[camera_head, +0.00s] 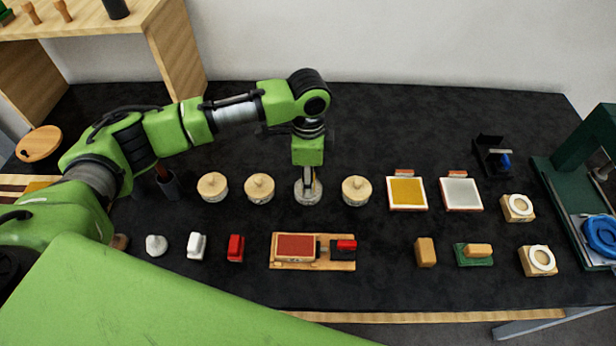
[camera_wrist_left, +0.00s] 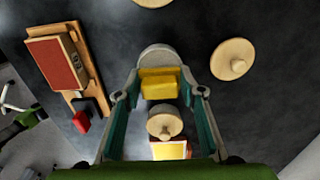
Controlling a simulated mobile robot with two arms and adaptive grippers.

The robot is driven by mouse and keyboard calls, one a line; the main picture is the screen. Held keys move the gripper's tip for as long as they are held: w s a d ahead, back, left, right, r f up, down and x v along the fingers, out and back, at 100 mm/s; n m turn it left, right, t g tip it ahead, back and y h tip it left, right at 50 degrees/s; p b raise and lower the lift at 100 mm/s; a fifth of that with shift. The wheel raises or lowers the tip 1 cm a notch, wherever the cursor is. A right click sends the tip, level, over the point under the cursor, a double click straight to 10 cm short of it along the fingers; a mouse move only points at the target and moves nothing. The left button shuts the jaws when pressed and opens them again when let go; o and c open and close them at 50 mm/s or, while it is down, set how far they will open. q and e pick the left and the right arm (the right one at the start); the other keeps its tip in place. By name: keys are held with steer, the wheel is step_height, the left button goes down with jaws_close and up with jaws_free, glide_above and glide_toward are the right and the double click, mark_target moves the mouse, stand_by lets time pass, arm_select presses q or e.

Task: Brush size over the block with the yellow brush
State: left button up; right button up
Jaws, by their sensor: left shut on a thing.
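The yellow brush (camera_wrist_left: 160,84) is held between the fingers of my left gripper (camera_head: 309,178), which is shut on it. In the left wrist view (camera_wrist_left: 160,100) the fingers stand on either side of the brush. The brush is above or in an open grey pot (camera_head: 308,196), also seen in the wrist view (camera_wrist_left: 156,54); whether its tip touches the contents is hidden. The block (camera_head: 295,247) has a red top and sits on a wooden board in front of the pot. It shows at the left of the wrist view (camera_wrist_left: 55,62).
Wooden-lidded pots (camera_head: 357,190) stand beside the open pot. A loose-looking round lid (camera_wrist_left: 232,60) lies behind it. Gold (camera_head: 407,193) and silver (camera_head: 461,193) leaf trays are right. White (camera_head: 197,246) and red (camera_head: 236,248) pieces stand left of the block. A green press (camera_head: 575,170) is far right.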

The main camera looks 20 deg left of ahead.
arm_select(q)
steer(key=shift+f, duration=0.2)
stand_by(0.5)
steer(key=shift+f, duration=0.3)
stand_by(1.2)
steer(key=shift+s+f+p, duration=0.1)
steer(key=shift+p, duration=0.35)
stand_by(1.1)
step_height(320, 180, up, 7)
steer(key=p, duration=0.8)
stand_by(0.5)
stand_by(0.4)
